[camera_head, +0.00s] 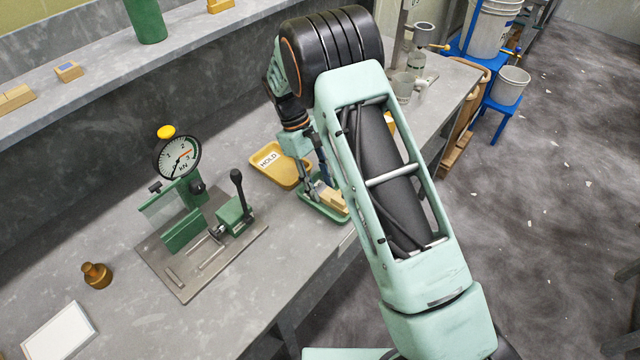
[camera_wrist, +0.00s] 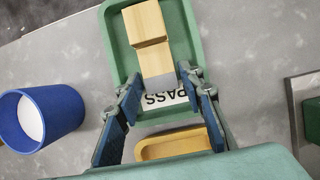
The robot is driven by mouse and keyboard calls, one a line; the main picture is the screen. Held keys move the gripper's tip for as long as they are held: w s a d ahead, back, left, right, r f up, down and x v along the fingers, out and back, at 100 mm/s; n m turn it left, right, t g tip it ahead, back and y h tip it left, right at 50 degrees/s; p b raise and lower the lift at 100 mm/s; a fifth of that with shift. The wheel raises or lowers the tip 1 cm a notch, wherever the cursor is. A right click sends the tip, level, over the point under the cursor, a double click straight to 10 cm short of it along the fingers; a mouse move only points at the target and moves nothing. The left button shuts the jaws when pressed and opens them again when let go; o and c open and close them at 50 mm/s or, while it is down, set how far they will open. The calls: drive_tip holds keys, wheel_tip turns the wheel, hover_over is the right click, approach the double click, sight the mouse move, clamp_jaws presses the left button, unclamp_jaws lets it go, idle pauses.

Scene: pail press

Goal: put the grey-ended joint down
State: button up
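The grey-ended joint (camera_wrist: 152,30), pale wood blocks with a grey end, lies in the green tray (camera_wrist: 110,50) in the wrist view, its grey end over part of the PASS label (camera_wrist: 162,99). In the head view the joint (camera_head: 333,200) shows in the tray (camera_head: 322,213), partly behind my arm. My gripper (camera_wrist: 160,78) is open, its blue-padded fingers spread on either side of the grey end. Slim gaps seem to show between fingertips and wood. In the head view my gripper (camera_head: 318,182) is above the tray, mostly hidden by my arm.
A yellow HOLD tray (camera_head: 279,167) stands behind the green tray. A yellow rim (camera_wrist: 172,143) shows between my fingers. A blue cup (camera_wrist: 62,107) stands beside the green tray. The press fixture with a dial (camera_head: 178,157) is to the left. The bench's front edge is close.

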drive_tip(key=b+v, duration=0.1)
drive_tip(key=v, duration=1.1)
drive_tip(key=shift+b, duration=0.3)
drive_tip(key=shift+d, duration=0.1)
